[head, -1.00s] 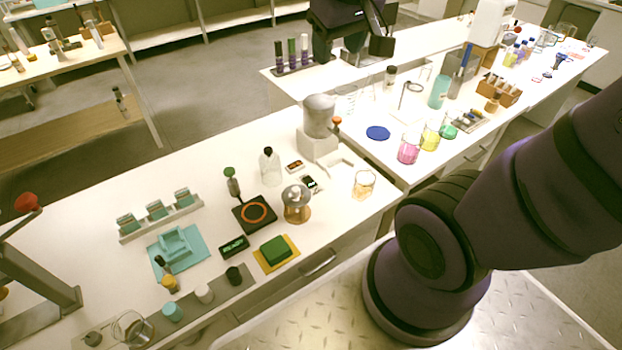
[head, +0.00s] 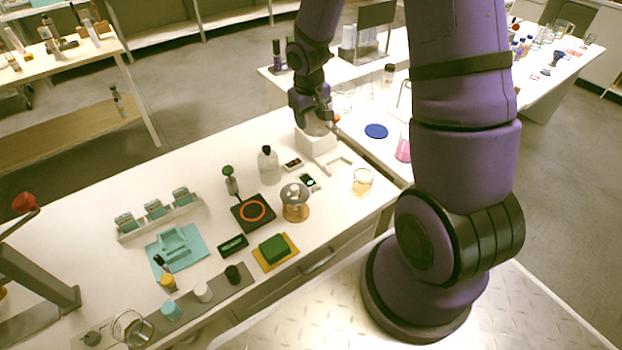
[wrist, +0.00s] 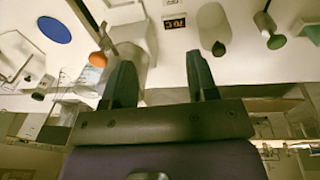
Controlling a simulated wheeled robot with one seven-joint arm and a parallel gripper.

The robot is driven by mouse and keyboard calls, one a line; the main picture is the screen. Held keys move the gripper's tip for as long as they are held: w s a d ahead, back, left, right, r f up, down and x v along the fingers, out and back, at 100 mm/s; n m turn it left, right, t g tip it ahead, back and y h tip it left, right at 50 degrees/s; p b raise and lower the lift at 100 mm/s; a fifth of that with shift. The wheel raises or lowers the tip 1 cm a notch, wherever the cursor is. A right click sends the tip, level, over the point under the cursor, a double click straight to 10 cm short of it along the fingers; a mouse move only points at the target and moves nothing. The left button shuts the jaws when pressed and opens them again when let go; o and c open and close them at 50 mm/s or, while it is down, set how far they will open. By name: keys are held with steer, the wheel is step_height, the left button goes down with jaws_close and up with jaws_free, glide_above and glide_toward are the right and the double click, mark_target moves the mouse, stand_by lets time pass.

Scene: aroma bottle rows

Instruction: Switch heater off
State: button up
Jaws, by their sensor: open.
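A black plate with a glowing orange ring (head: 252,209) looks like the heater; it lies on the near bench. A small panel with orange digits (head: 293,164) lies behind it; in the wrist view the panel (wrist: 175,22) seems to read 70 °C. A white block (head: 316,141) with an orange knob (head: 336,118) stands at the bench's back right; the knob (wrist: 98,59) also shows in the wrist view. My gripper (wrist: 160,62) is open, its fingers apart with nothing held. In the head view my gripper (head: 318,110) hangs over the block and hides its grey top.
A clear bottle with a dark cap (head: 268,163), a green-topped stick (head: 230,180), a glass vessel (head: 295,202) and a beaker (head: 362,182) stand near the plate. A green block on a yellow mat (head: 274,249) lies in front.

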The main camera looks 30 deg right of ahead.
steer(key=g, duration=0.1)
glide_above(311, 182)
step_height(311, 182, down, 12)
steer(key=shift+y, duration=0.5)
steer(key=shift+s+f, duration=0.1)
steer(key=shift+f, duration=5.95)
steer(key=c, duration=0.9)
steer(key=shift+w+r+g, duration=0.1)
steer(key=shift+w+g, duration=0.1)
steer(key=shift+g, duration=0.65)
steer(key=shift+w+r+g, duration=0.1)
steer(key=shift+w+g, duration=0.1)
steer(key=shift+g, duration=0.65)
